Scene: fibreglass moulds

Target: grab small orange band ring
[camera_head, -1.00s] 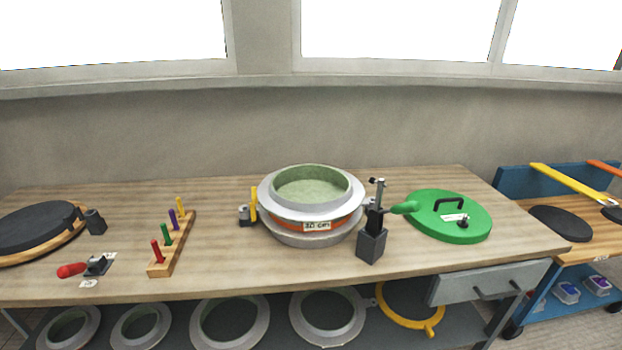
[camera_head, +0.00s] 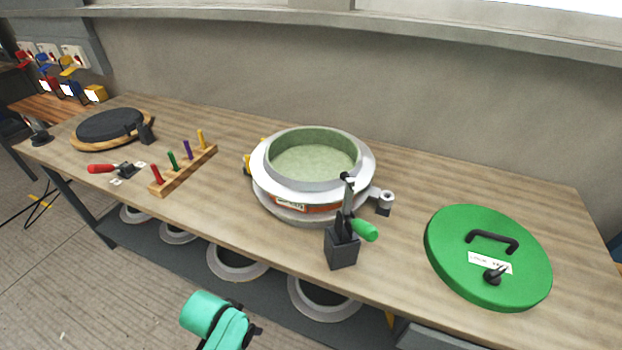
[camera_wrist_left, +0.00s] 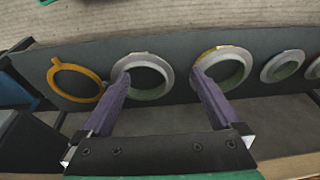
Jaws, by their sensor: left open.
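In the head view a round grey-white mould with a pale green inside (camera_head: 315,165) stands on the workbench; an orange band with a white label (camera_head: 305,207) shows low on its front. Several grey-white rings lie on the shelf below; one of them (camera_head: 237,262) is partly hidden by the bench edge. In the left wrist view a ring (camera_wrist_left: 222,70) with a yellow-orange edge at its top, another grey ring (camera_wrist_left: 143,76) and a yellow ring (camera_wrist_left: 78,82) lie on the shelf. My left gripper (camera_wrist_left: 160,77) is open and empty, its fingers in front of the two grey rings.
A dark clamp post (camera_head: 342,245) with a green handle stands before the mould. A green lid (camera_head: 488,255) lies at right, a wooden peg rack (camera_head: 185,170) and a black disc (camera_head: 108,126) at left. The floor at left is mostly clear.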

